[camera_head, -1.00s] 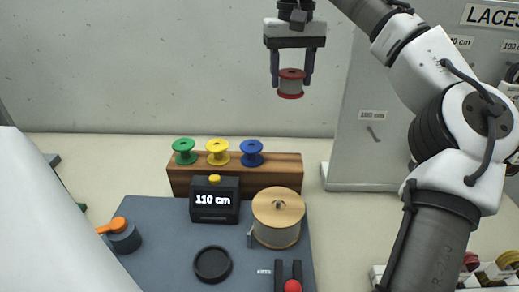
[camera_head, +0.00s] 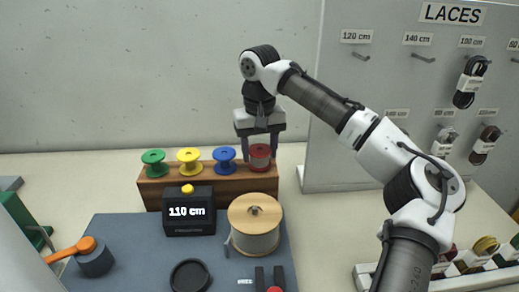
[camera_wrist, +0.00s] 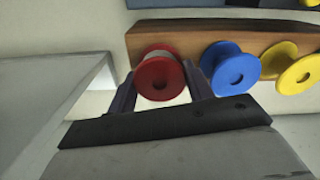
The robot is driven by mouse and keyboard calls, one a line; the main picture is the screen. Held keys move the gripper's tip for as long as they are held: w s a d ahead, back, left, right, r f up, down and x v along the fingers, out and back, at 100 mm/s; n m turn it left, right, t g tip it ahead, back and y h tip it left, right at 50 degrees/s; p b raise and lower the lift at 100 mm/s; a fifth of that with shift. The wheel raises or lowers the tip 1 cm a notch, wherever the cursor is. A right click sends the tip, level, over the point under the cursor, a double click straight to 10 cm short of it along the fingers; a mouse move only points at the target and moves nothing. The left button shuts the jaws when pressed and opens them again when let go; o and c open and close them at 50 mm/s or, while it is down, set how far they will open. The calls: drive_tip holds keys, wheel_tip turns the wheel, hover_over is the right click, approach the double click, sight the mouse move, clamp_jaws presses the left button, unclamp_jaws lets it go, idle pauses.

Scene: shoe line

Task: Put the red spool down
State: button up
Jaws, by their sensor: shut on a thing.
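The red spool (camera_head: 260,157) has red flanges and a pale wound middle. My gripper (camera_head: 260,150) is shut on it, one finger on each side, at the right end of the wooden rack (camera_head: 205,185). In the wrist view the red spool (camera_wrist: 160,77) sits between the fingers, beside the blue spool (camera_wrist: 230,68). It appears upright, at about the height of the other spools. I cannot tell whether it touches the rack. Green (camera_head: 153,162), yellow (camera_head: 189,160) and blue (camera_head: 224,159) spools stand in a row on the rack.
In front of the rack are a black display (camera_head: 188,212) reading 110 cm and a large wood-topped spool (camera_head: 255,225) on a grey mat (camera_head: 130,235). A LACES panel (camera_head: 340,110) stands at the right. An orange-handled device (camera_head: 95,258) is at the left.

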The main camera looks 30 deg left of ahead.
sight(259, 149)
drive_tip(key=shift+f, duration=0.1)
drive_tip(key=shift+f, duration=0.1)
drive_tip(key=o, duration=0.8)
drive_tip(key=shift+o, duration=0.2)
wheel_tip(259, 149, up, 12)
